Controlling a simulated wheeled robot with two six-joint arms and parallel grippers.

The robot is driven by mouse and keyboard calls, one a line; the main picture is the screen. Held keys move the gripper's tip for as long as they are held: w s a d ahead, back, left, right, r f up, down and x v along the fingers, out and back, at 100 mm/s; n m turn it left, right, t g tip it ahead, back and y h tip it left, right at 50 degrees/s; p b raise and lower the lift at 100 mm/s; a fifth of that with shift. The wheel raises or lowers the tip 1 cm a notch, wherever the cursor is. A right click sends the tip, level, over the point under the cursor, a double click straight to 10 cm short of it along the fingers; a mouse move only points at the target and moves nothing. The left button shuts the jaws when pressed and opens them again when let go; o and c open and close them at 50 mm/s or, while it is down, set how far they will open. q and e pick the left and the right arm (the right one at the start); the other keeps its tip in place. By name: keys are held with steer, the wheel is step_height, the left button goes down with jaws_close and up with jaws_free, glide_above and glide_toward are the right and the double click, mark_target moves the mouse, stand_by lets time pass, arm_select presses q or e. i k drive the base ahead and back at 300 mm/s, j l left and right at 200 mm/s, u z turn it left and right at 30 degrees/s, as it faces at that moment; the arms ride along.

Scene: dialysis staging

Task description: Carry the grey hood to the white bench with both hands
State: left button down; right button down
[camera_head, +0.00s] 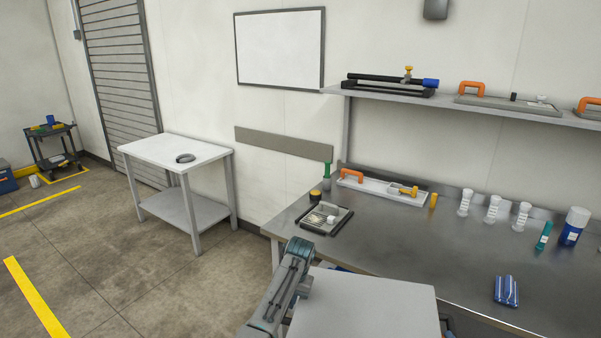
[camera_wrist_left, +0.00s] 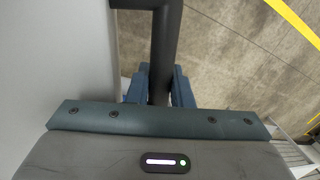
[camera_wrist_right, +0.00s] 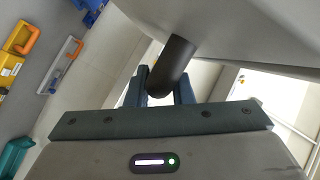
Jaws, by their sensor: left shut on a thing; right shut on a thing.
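The grey hood (camera_head: 365,305) is a pale, flat-topped box at the bottom of the head view, held in front of me, its lower part out of frame. In the left wrist view, my left gripper (camera_wrist_left: 160,88) is shut on a dark bar handle beside the hood's pale wall (camera_wrist_left: 65,60). In the right wrist view, my right gripper (camera_wrist_right: 165,90) is shut on another dark handle under the hood's grey side (camera_wrist_right: 235,30). In the head view the right gripper is out of sight. The white bench (camera_head: 165,150) stands at the left against the wall.
A dark oval object (camera_head: 185,158) lies on the white bench. A steel counter (camera_head: 400,240) with a tray (camera_head: 326,219), bottles and small tools runs along the right, close to the hood. Open floor (camera_head: 120,260) lies at the left. A dark cart (camera_head: 52,140) stands far left.

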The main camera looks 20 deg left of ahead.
mark_target(162, 146)
steer(key=u, duration=2.05)
steer(key=i+u, duration=0.15)
steer(key=i, duration=1.55)
steer(key=i+u, duration=0.15)
steer(key=i, duration=0.8)
steer(key=i+u, duration=0.15)
steer(key=i, duration=0.8)
steer(key=i+z, duration=0.35)
steer(key=i, duration=0.55)
steer(key=i+z, duration=0.35)
steer(key=i, duration=0.15)
steer(key=i+j+z, duration=0.1)
steer(key=i+z, duration=0.25)
steer(key=i, duration=0.15)
